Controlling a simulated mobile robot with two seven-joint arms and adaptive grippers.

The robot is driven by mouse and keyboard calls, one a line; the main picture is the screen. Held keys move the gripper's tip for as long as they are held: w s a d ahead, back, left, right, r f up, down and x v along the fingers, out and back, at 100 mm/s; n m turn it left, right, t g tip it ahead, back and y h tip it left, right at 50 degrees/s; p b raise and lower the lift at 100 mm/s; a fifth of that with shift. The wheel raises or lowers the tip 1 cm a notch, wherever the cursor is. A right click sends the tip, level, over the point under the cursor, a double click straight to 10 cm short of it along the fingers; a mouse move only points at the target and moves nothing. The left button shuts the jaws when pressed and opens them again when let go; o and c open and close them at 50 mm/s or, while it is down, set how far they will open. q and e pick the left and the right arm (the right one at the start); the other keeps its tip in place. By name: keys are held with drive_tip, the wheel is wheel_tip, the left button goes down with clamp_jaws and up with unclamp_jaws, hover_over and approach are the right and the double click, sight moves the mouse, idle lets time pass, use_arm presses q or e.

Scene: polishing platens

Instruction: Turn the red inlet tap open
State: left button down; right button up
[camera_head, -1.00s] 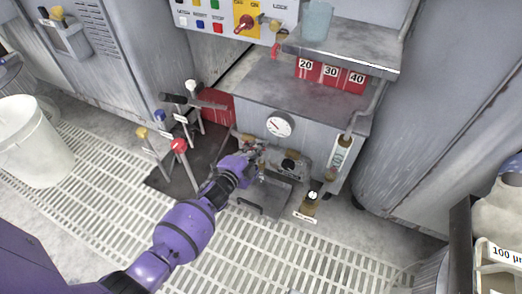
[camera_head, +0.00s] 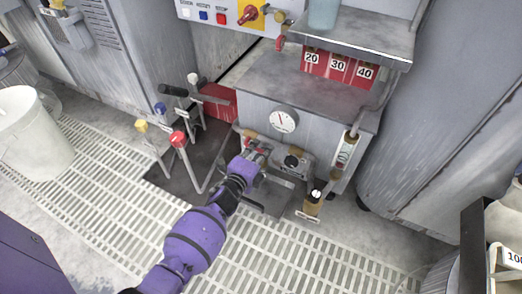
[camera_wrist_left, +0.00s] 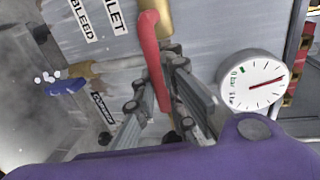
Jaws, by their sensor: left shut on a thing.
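In the head view my left gripper (camera_head: 254,160) is at the front of the grey cabinet, below the round gauge (camera_head: 283,120), and covers most of the tap. The gauge also shows in the left wrist view (camera_wrist_left: 252,80), with a red needle pointing right. My right gripper is out of view.
A blue tap (camera_wrist_left: 64,87) on a brass pipe is left of the red one. Coloured levers, one with a red knob (camera_head: 178,139), stand left of my arm. A white bucket (camera_head: 30,135) is far left.

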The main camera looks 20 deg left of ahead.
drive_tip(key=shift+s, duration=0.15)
use_arm(q)
drive_tip(key=c, duration=1.8)
unclamp_jaws()
drive_tip(key=shift+s, duration=0.25)
drive_tip(key=s+r, duration=0.2)
drive_tip(key=s, duration=0.9)
drive_tip(key=shift+s+a+r, duration=0.15)
drive_tip(key=shift+s+a, duration=0.05)
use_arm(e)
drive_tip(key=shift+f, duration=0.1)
